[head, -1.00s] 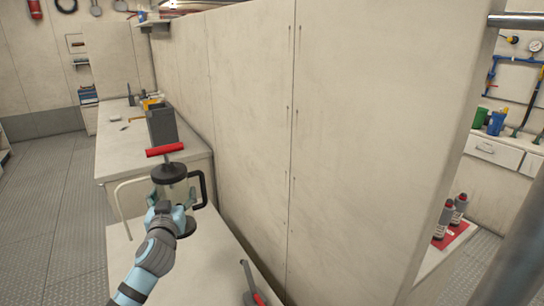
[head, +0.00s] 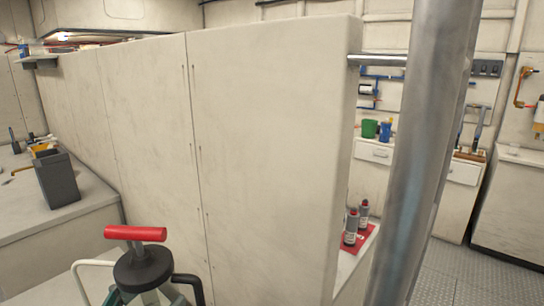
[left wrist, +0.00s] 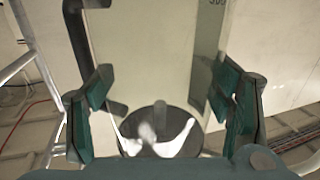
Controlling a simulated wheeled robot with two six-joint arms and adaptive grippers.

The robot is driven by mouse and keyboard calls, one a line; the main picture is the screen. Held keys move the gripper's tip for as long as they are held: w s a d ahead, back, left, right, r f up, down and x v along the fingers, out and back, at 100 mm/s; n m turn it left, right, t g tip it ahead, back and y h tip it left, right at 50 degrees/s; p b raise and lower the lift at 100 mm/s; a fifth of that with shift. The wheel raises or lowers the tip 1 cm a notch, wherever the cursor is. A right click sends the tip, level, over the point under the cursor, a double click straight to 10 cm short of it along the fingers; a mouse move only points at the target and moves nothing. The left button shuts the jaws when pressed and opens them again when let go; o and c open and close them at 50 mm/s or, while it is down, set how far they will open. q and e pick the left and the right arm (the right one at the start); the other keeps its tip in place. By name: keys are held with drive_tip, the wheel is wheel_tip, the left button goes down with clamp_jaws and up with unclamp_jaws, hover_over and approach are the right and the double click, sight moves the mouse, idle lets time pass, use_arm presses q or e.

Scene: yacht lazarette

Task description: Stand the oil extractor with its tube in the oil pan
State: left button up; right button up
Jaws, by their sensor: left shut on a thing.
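The oil extractor (head: 143,268) is at the bottom left of the head view, with a red T-handle, a black cap and a black side handle. A pale bent tube (head: 88,270) shows on its left side. Its lower part is cut off by the frame edge. My left gripper (left wrist: 165,95) is shut on the extractor's clear body (left wrist: 155,70), with a teal finger on each side of it in the left wrist view. My right gripper is out of view. I cannot pick out an oil pan in these frames.
A tall beige partition (head: 265,150) stands close in front. A metal post (head: 425,150) rises at right. Behind it, bottles stand on a red mat (head: 365,235) on a counter. A dark grey bin (head: 57,180) stands on the left counter (head: 30,225). Open floor (head: 490,275) shows at right.

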use_arm(q)
drive_tip(key=s+d+f+m+h, duration=0.1)
drive_tip(key=s+d+f, duration=0.1)
drive_tip(key=s+f, duration=0.3)
drive_tip(key=shift+s+d+g+h+p, duration=0.3)
drive_tip(key=shift+s+g+h+p, duration=0.1)
drive_tip(key=shift+s, duration=0.4)
drive_tip(key=w+a+r, duration=0.1)
drive_tip(key=w+r, duration=0.3)
drive_tip(key=w+a+f+n+t+y+b, duration=0.1)
drive_tip(key=w+a+n+y, duration=0.3)
drive_tip(key=w+a+y, duration=0.5)
drive_tip(key=w+a+n+t+y+b, duration=0.1)
drive_tip(key=w+a+n+y, duration=0.3)
drive_tip(key=a, duration=0.8)
drive_tip(key=s+a+f+n+g+y, duration=0.1)
drive_tip(key=a+f+n+g+y, duration=0.2)
drive_tip(key=a, duration=0.4)
wheel_tip(320, 180, down, 19)
drive_tip(key=t+y+b, duration=0.1)
drive_tip(key=b, duration=0.7)
drive_tip(key=shift+d, duration=0.2)
